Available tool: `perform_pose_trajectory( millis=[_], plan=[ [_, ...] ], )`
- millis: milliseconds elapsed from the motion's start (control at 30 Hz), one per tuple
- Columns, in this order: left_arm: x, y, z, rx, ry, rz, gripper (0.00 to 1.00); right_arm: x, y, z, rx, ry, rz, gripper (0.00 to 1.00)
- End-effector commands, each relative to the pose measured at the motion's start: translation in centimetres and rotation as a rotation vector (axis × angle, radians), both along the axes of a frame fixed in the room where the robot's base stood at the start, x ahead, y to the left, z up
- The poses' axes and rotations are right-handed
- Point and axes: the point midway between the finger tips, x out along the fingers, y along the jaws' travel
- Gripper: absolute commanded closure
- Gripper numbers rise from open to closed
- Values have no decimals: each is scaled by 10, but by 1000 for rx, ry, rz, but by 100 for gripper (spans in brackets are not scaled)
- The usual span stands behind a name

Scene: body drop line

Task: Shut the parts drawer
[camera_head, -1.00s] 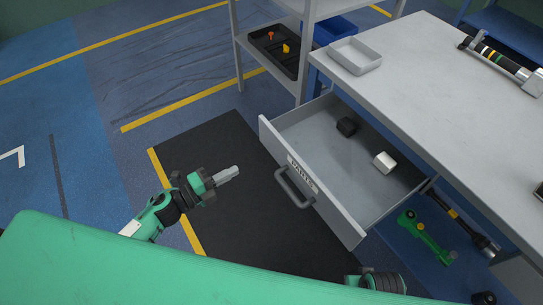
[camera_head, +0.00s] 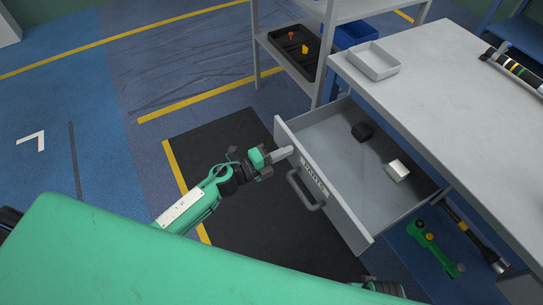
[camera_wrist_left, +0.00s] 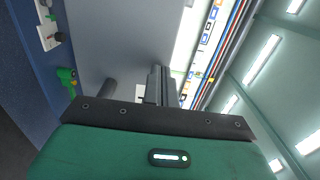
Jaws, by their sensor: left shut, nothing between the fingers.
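The grey parts drawer (camera_head: 335,200) stands open under the workbench, with its PARTS label and a dark bar handle (camera_head: 305,190) on its front. A dark block (camera_head: 362,131) and a white block (camera_head: 397,170) lie inside it. My left gripper (camera_head: 289,152) is shut and empty, with its tips at or very near the drawer front, left of the label and handle. I cannot tell if they touch. In the left wrist view the shut fingers (camera_wrist_left: 161,85) point at the grey drawer front (camera_wrist_left: 125,40). My right gripper is not clearly in view; only a part of that arm shows at the bottom edge.
The grey workbench top (camera_head: 440,90) carries a shallow tray (camera_head: 372,60). A shelf unit with a black tray (camera_head: 293,50) stands behind the drawer. The black floor mat (camera_head: 250,220) is clear.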

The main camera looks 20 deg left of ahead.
Motion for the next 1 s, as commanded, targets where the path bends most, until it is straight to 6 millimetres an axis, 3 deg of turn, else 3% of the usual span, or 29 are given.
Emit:
perform_pose_trajectory(
  millis=[667,867,1000],
  plan=[
    [12,-11,0,-1,-1,1,100,0,1,-1,-1,2,1,64],
    [35,-35,1,-1,-1,-1,100,-1,1,-2,0,4,1,64],
    [60,-59,1,-1,-3,-1,100,-2,1,-5,0,8,1,64]
  ],
)
